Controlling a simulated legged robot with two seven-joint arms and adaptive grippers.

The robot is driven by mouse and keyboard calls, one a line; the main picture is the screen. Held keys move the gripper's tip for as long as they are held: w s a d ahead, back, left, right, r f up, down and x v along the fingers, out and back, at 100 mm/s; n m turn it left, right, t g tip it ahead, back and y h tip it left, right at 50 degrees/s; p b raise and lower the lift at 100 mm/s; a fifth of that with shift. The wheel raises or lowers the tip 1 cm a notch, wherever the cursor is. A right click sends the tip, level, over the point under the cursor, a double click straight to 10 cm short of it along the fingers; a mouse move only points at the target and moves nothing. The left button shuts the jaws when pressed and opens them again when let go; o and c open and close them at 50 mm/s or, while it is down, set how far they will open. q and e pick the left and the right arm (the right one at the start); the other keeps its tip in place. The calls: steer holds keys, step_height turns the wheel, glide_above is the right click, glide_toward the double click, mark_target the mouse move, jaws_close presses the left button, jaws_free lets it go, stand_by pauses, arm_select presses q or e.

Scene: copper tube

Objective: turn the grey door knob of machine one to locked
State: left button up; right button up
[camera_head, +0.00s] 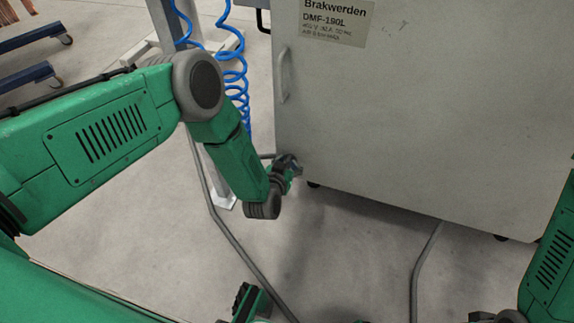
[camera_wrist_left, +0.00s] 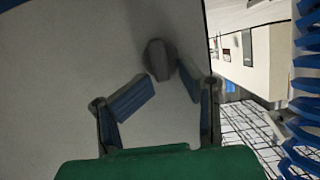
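The grey door knob (camera_wrist_left: 159,58) shows in the left wrist view as a dark rounded shape on the pale face of the machine (camera_wrist_left: 75,80). My left gripper (camera_wrist_left: 167,72) has its two blue-grey fingers apart, with their tips just below and beside the knob. Whether they touch it, I cannot tell. In the head view my left gripper (camera_head: 289,164) is at the lower left edge of the machine (camera_head: 430,100), which is labelled Brakwerden DMF-190L. The knob is hidden there.
A vertical grey handle (camera_head: 283,75) is on the machine above my left gripper. A blue coiled hose (camera_head: 236,75) hangs by a metal post left of the machine. Grey tubes (camera_head: 240,250) run across the floor. Open floor lies in front.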

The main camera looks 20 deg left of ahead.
arm_select(q)
steer(key=shift+w+d+r, duration=0.1)
steer(key=shift+w+d, duration=0.05)
steer(key=shift+d, duration=0.4)
steer(key=shift+a, duration=0.25)
steer(key=shift+a+f, duration=0.25)
steer(key=shift+a, duration=0.55)
jaws_close()
steer(key=shift+a, duration=0.15)
steer(key=shift+d+r, duration=0.2)
steer(key=shift+d, duration=0.45)
steer(key=shift+a+f+n+h, duration=0.15)
steer(key=shift+a+n+h, duration=0.35)
steer(key=shift+a+n, duration=0.2)
steer(key=shift+d+n+h, duration=0.1)
steer(key=shift+n+h, duration=0.7)
steer(key=shift+n, duration=0.4)
steer(key=n+t+h, duration=0.1)
steer(key=n, duration=0.2)
steer(key=a+f+n+t+h, duration=0.1)
steer(key=n+h, duration=0.1)
steer(key=n, duration=0.1)
steer(key=n+h, duration=0.1)
steer(key=n, duration=0.2)
steer(key=shift+w+a+f+n+t, duration=0.1)
steer(key=shift+a+f+n+t, duration=0.1)
steer(key=shift+f+n+t, duration=0.15)
arm_select(e)
steer(key=shift+d+f, duration=0.1)
steer(key=shift+f, duration=0.05)
